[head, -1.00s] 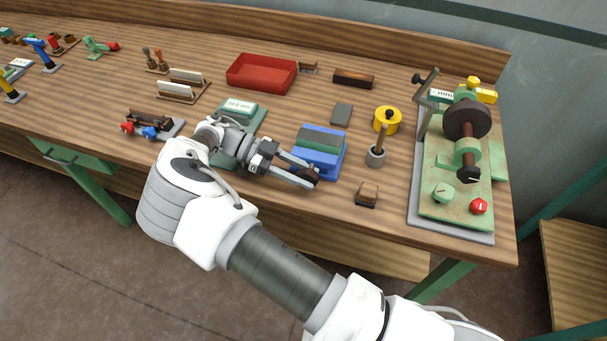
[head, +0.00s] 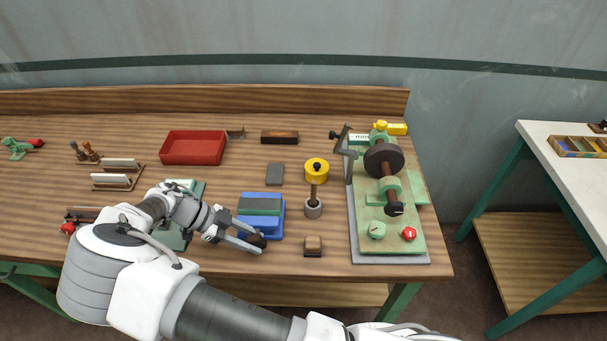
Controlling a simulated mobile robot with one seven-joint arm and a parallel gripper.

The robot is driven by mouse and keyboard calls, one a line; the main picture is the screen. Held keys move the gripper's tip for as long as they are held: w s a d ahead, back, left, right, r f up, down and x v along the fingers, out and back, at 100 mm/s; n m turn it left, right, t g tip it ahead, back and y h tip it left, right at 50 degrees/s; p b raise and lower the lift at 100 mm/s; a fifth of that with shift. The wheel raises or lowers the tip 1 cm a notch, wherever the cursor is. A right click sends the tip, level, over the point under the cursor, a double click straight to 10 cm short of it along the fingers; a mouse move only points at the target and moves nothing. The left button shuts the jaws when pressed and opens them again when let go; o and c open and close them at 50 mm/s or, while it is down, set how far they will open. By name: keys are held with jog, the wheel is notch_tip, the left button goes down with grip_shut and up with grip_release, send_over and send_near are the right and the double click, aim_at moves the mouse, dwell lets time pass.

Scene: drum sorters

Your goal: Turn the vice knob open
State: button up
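I cannot tell for sure which part is the vice. A small green vice-like tool (head: 18,149) with a red knob (head: 37,143) stands at the far left of the bench. A low fixture at the left front, partly hidden by my arm, shows a red knob (head: 68,227). The green machine (head: 415,215) at the right has a green dial (head: 376,230) and a red knob (head: 409,233) on its front. My gripper (head: 257,240) is over the bench's front, beside the blue block. Its fingers look apart, with dark tips, and it touches no knob.
A red tray (head: 193,148) stands behind. The workbench (head: 300,262) ends just in front; a white table (head: 540,140) stands at right.

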jog(key=y+p, duration=0.2)
jog(key=p, duration=0.1)
jog(key=r+y+p, duration=0.1)
jog(key=shift+w+d+p, duration=0.15)
jog(key=shift+d+p, duration=0.1)
jog(key=shift+p, duration=0.15)
jog(key=y, duration=0.2)
jog(key=shift+f+t+y+p, duration=0.1)
jog(key=shift+t+y+p, duration=0.2)
jog(key=shift+y+p, duration=0.1)
jog(key=shift+f+y+b, duration=0.25)
jog(key=shift+y+b, duration=0.35)
jog(key=shift+y, duration=0.1)
jog(key=y+b, duration=0.2)
jog(key=b, duration=0.3)
jog(key=shift+f+y+b, duration=0.1)
jog(key=shift+y+b, duration=0.3)
jog(key=shift+b, duration=0.5)
jog(key=y+b, duration=0.4)
jog(key=b, duration=0.9)
jog(key=shift+d+t+b, duration=0.2)
jog(key=shift+t+b, duration=0.1)
